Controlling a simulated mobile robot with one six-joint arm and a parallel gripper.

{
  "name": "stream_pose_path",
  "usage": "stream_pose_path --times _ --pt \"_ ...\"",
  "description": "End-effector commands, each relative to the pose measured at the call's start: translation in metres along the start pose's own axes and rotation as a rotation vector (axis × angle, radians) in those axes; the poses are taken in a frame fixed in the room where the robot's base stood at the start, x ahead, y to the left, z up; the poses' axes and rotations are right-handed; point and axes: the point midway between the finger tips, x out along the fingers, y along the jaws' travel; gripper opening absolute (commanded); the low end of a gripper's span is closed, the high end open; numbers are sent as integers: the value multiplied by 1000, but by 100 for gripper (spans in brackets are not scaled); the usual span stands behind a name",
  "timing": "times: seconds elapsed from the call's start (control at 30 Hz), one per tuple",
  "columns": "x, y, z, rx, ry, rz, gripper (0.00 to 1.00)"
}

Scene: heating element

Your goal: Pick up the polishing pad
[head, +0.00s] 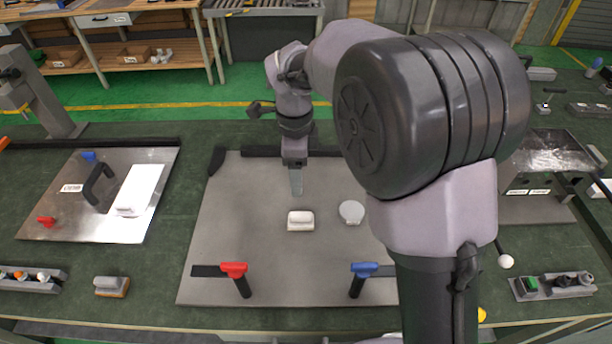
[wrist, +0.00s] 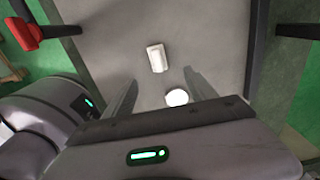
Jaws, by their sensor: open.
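A small pale block (head: 300,220) with a raised top lies on the grey board, and a round white disc (head: 351,212) lies to its right. I cannot tell for sure which is the polishing pad; a grey-and-orange block (head: 111,286) also lies on the table at front left. My gripper (head: 296,188) points down above the board, just behind the pale block in the head view. In the wrist view my gripper (wrist: 162,88) is open and empty. The pale block (wrist: 157,58) and the disc (wrist: 177,98) show between and beyond its fingers, apart from them.
The grey board (head: 240,200) has a red-handled clamp (head: 236,272) and a blue-handled clamp (head: 362,272) at its front. A metal plate (head: 70,218) with a black handle and white slab lies left. My arm hides part of the right side.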

Motion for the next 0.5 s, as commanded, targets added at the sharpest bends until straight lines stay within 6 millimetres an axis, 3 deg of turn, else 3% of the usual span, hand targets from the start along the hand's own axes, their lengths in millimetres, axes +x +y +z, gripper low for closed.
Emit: stream_pose_path --times 0.1,0.3,0.5 --pt "41 2 0 1 0 5 65" --pt "96 2 -1 0 -1 3 65" --pt "117 1 -1 -1 -1 1 65"
